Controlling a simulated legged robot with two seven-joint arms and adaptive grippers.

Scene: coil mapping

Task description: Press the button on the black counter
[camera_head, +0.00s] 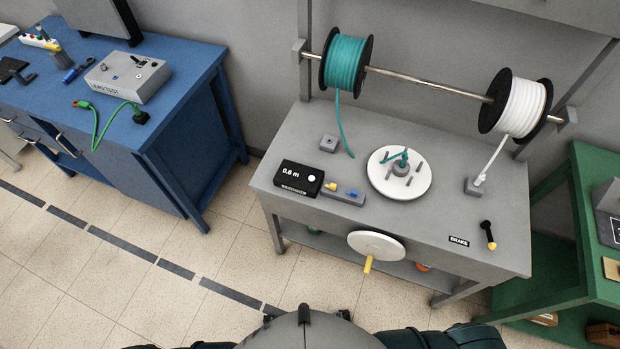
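The black counter (296,181) sits on the left front part of the grey table and reads "0.6 m". Neither of my grippers is in view; only parts of my own body show along the bottom edge.
A white crank wheel (377,245) sticks out in front. Teal (345,62) and white (521,108) spools hang above.

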